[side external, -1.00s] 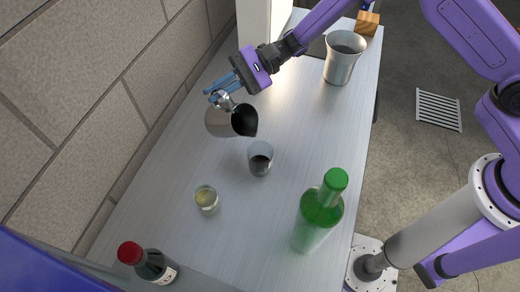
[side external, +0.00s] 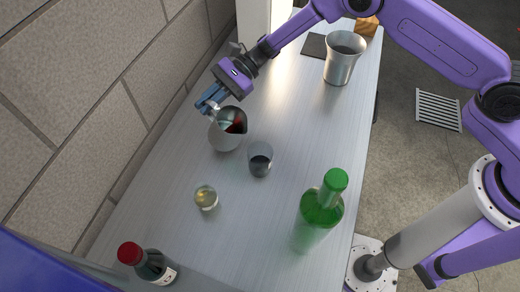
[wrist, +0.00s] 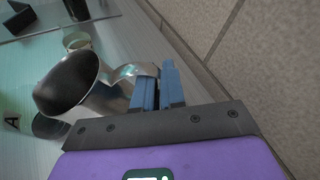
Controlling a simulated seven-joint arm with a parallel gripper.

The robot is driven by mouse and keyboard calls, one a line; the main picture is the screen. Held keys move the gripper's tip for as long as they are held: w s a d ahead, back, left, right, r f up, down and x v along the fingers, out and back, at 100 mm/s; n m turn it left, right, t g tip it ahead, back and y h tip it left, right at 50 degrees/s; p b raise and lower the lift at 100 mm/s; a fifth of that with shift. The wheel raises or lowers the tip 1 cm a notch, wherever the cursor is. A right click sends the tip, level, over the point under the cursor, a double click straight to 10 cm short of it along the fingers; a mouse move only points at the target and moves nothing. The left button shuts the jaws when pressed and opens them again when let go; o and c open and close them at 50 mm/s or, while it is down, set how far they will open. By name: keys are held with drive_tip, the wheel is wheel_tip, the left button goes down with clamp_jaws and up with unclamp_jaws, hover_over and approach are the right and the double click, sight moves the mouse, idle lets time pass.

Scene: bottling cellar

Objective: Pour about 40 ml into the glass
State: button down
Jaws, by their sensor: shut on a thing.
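A steel jug (side external: 225,138) hangs from my gripper (side external: 211,108), whose blue fingers are shut on its handle. The jug leans somewhat, its mouth facing up and to the right in the side view, with red showing inside. In the wrist view the jug (wrist: 108,98) and its handle between my fingers (wrist: 158,90) show closely. I cannot tell exactly how much liquid the tumbler holds.
A small glass of pale liquid (side external: 206,198) stands nearby. A green bottle (side external: 318,218) stands at the front right and a dark red-capped bottle (side external: 155,267) at the front left. A metal bucket (side external: 342,62) is at the back. A stone wall (side external: 90,90) borders the left.

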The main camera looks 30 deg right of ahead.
drive_tip(key=shift+w+a+f, duration=0.1)
drive_tip(key=shift+w+f, duration=0.1)
drive_tip(key=shift+f, duration=0.3)
drive_tip(key=shift+w+a+f+m+g+h, duration=0.3)
drive_tip(key=shift+w+f+m+g, duration=0.15)
drive_tip(key=shift+f+m, duration=0.3)
drive_tip(key=shift+w+a+f+m+g+h, duration=0.2)
drive_tip(key=shift+w+a+f+m+g, duration=0.2)
drive_tip(key=shift+f+m, duration=0.3)
drive_tip(key=shift+d+f, duration=0.1)
drive_tip(key=shift+w, duration=0.1)
